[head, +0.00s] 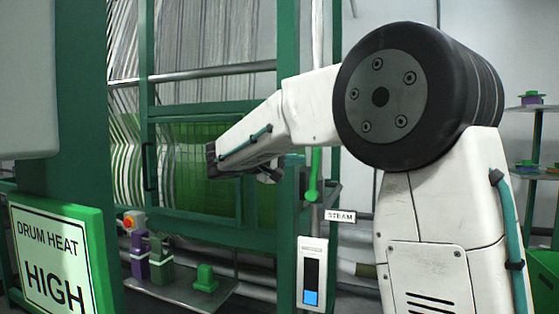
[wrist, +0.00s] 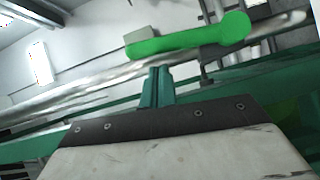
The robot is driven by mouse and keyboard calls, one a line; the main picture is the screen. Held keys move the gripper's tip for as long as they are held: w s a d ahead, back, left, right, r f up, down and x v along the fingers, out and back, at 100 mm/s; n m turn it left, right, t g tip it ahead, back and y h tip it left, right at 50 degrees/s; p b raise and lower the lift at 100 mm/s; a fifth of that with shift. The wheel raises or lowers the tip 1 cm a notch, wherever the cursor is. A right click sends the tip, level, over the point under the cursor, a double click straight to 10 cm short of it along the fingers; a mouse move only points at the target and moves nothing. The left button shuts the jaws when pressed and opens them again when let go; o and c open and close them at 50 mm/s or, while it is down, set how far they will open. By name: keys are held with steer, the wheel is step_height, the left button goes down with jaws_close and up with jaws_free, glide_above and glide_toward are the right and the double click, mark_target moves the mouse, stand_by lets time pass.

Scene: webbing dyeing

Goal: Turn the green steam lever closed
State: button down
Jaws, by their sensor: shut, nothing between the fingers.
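The green steam lever (head: 313,178) hangs almost straight down on a pipe above the STEAM label (head: 340,216) in the head view, its rounded end at the bottom. In the wrist view the lever (wrist: 190,41) lies across the upper middle with its rounded end to the right. My gripper (wrist: 157,72) is shut and empty, its teal fingers pointing toward the lever's middle. A gap or contact between them cannot be told. In the head view my arm reaches left, and the fingers cannot be made out there.
A green-framed machine with a drum (head: 200,180) of webbing fills the left. A DRUM HEAT HIGH sign (head: 55,262) stands in front. A gauge (head: 312,273) with a blue bar is below the lever. A low shelf (head: 175,293) holds small coloured parts. Racks stand at right.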

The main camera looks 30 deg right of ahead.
steer(key=shift+s+d+f, duration=0.1)
steer(key=shift+s+d, duration=0.3)
steer(key=shift+d, duration=0.1)
